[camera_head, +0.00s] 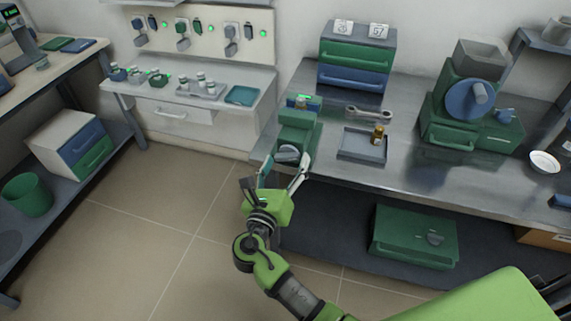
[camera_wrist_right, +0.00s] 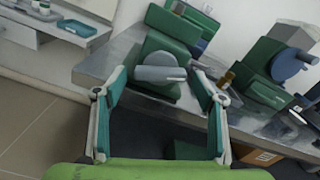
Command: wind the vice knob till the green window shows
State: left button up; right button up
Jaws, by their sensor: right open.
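The green vice (camera_head: 297,128) stands at the front edge of the metal bench. Its grey knob (camera_head: 288,153) faces out over the edge. My right gripper (camera_head: 286,163) is open in front of the knob, one finger to each side. In the right wrist view the knob (camera_wrist_right: 160,74) sits between the spread fingertips (camera_wrist_right: 160,84), and no finger clearly touches it. A small box with a bright green mark (camera_head: 303,101) shows behind the vice; I cannot tell whether it is the vice's window. My left gripper is out of view.
On the bench (camera_head: 340,187), a tray (camera_head: 362,147) with a small brass-coloured item (camera_head: 378,134) and a wrench (camera_head: 369,113) lie right of the vice. A green machine with a blue disc (camera_head: 470,98) stands further right. A drawer unit (camera_head: 356,55) is behind.

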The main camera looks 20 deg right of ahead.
jog(key=c, duration=1.1)
jog(key=shift+m, duration=1.4)
jog(key=o, duration=1.1)
jog(key=v, duration=1.2)
